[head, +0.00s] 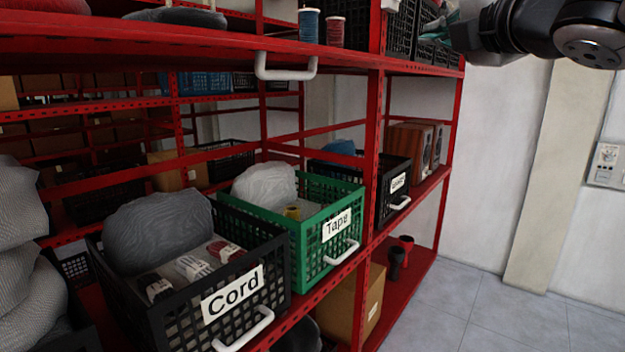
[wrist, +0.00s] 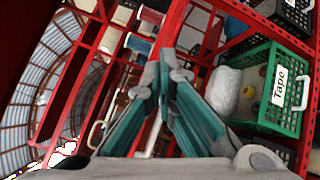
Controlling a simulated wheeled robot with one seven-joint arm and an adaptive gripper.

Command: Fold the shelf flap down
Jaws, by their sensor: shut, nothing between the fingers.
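A red upper shelf board (head: 190,42) runs across the top of the head view, with a white bar handle (head: 286,74) hanging below its front edge. This looks like the flap; its hinge cannot be made out. My gripper (wrist: 166,72) has teal fingers, closed together and empty, in front of the red shelf frame in the wrist view. A white bar shows partly behind the fingers, but I cannot tell whether they touch it. In the head view only my dark arm shows at top right; the fingers are not clearly visible.
A blue spool (head: 309,26) and a red spool (head: 336,31) stand on the upper board. Below are the black Cord crate (head: 215,300), green Tape crate (head: 300,245) and another black crate (head: 395,190). Small goblet drums (head: 398,262) stand lower. The floor (head: 490,310) at right is clear.

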